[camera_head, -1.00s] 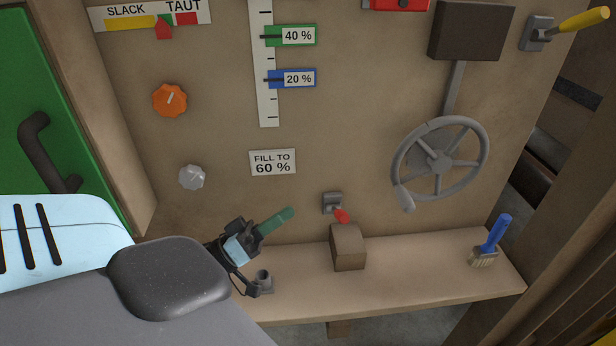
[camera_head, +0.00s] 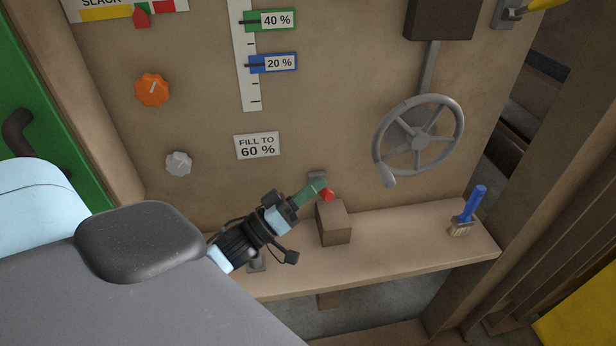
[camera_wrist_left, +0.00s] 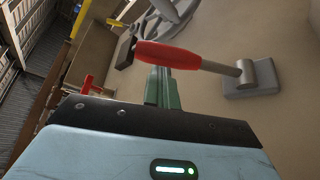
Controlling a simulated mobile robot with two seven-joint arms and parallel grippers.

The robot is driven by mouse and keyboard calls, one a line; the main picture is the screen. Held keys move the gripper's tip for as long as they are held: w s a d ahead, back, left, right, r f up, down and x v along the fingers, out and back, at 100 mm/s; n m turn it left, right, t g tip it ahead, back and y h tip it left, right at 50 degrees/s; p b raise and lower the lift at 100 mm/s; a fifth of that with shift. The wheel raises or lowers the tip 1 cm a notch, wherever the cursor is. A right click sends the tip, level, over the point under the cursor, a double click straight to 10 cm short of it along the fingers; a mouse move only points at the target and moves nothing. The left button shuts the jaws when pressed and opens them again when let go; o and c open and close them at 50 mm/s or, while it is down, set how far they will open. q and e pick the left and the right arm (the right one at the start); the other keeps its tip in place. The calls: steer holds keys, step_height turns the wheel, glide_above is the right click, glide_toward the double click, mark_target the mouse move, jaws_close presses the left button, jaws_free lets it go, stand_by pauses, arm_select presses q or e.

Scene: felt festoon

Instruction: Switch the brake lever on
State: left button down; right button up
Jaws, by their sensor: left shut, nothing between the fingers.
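A small lever with a red handle (camera_head: 327,195) sticks out from a grey base (camera_head: 317,175) on the wall panel, just above the shelf. My left gripper (camera_head: 316,186), with green fingers, is shut and empty right at this lever and partly covers it. In the left wrist view the red handle (camera_wrist_left: 168,55) crosses in front of the green fingers (camera_wrist_left: 162,88) and hides their tips. The handle runs from its grey wall plate (camera_wrist_left: 250,80). I cannot tell whether the fingers touch it. No label on the lever is readable. My right gripper is not in view.
A brown block (camera_head: 333,222) stands on the shelf (camera_head: 390,255) close to the lever. A blue-handled brush (camera_head: 468,212) stands farther right. A grey handwheel (camera_head: 420,138), an orange knob (camera_head: 153,90) and a pale knob (camera_head: 179,163) are on the panel. A yellow-handled lever (camera_head: 508,12) is at top right.

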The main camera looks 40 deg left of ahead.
arm_select(q)
steer(key=shift+f, duration=0.1)
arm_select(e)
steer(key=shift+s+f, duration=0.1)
